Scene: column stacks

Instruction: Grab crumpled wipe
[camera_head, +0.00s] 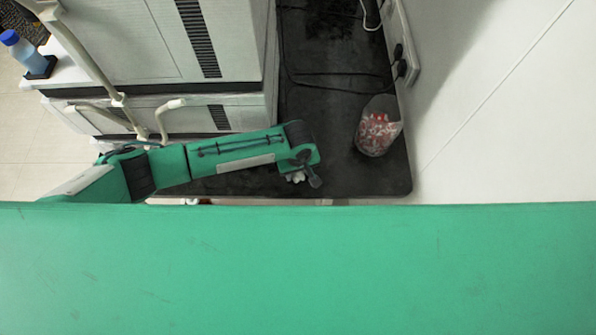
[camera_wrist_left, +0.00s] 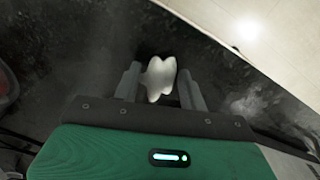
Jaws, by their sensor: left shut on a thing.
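A crumpled white wipe (camera_wrist_left: 159,77) sits between the two fingers of my left gripper (camera_wrist_left: 163,85) in the left wrist view. The fingers are shut on it, over a dark surface. In the head view, my left arm comes in from the left and its gripper (camera_head: 312,178) is at the front part of the dark mat. The white wipe (camera_head: 295,177) shows there just below the end of the arm, partly hidden by it. My right gripper is in neither view.
A clear container with red and white contents (camera_head: 379,126) stands on the dark mat (camera_head: 340,120), right of my left gripper. Black cables (camera_head: 345,74) lie behind. White cabinets (camera_head: 165,45) with pale handles stand at left, with a blue-capped bottle (camera_head: 22,50). A white wall borders the right.

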